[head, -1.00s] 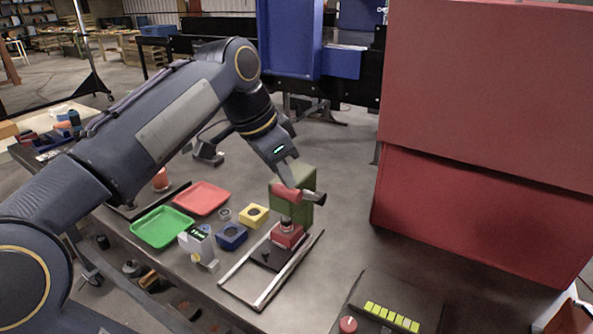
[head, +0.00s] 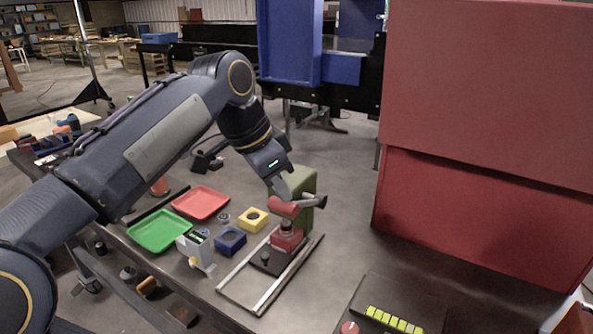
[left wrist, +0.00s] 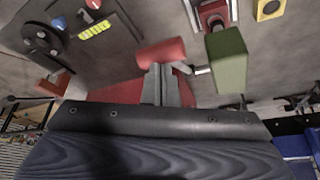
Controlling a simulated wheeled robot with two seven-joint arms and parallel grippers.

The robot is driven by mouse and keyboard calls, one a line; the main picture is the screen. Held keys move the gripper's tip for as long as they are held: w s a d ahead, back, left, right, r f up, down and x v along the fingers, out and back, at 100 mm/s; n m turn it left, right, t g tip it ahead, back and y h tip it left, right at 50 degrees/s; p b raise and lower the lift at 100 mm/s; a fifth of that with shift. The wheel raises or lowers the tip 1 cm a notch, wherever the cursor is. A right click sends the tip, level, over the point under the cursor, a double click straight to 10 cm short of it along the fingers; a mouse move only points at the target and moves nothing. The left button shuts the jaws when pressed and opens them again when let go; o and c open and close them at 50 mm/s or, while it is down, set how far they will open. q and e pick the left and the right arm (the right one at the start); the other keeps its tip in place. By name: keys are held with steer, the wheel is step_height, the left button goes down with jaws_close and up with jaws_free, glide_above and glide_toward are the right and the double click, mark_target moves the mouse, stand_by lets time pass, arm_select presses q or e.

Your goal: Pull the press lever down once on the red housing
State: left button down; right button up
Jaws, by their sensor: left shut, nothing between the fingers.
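The press stands on the table with a green column (head: 302,182), which also shows in the left wrist view (left wrist: 228,62). A red housing (head: 287,238) sits low in front of it, on a dark base between pale rails. The lever has a grey arm (head: 314,201) and a red grip (head: 284,210), tilted down toward the front. My left gripper (head: 280,194) is shut and empty, its fingertips just above the red grip. In the left wrist view the closed fingers (left wrist: 160,84) reach the red grip (left wrist: 162,52) and seem to touch it. My right gripper is out of view.
Left of the press are a blue block (head: 230,240), a yellow block (head: 252,220), a white device (head: 195,248), a green tray (head: 160,232) and a red tray (head: 201,203). A large red box (head: 485,215) stands at the right. A black button panel (head: 395,300) lies in front.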

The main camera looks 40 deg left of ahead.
arm_select(q)
steer(key=shift+f, duration=0.1)
steer(key=shift+s+f+b, duration=0.45)
steer(key=shift+f+b, duration=0.4)
steer(key=shift+s+f+b, duration=0.15)
steer(key=shift+f+b, duration=0.3)
steer(key=shift+f, duration=0.1)
steer(key=shift+s+f+b, duration=0.15)
steer(key=shift+f+b, duration=0.3)
steer(key=shift+f, duration=0.15)
steer(key=shift+s+d+f+b, duration=0.1)
steer(key=shift+s+f+b, duration=0.1)
steer(key=shift+f+b, duration=0.7)
steer(key=shift+f, duration=0.1)
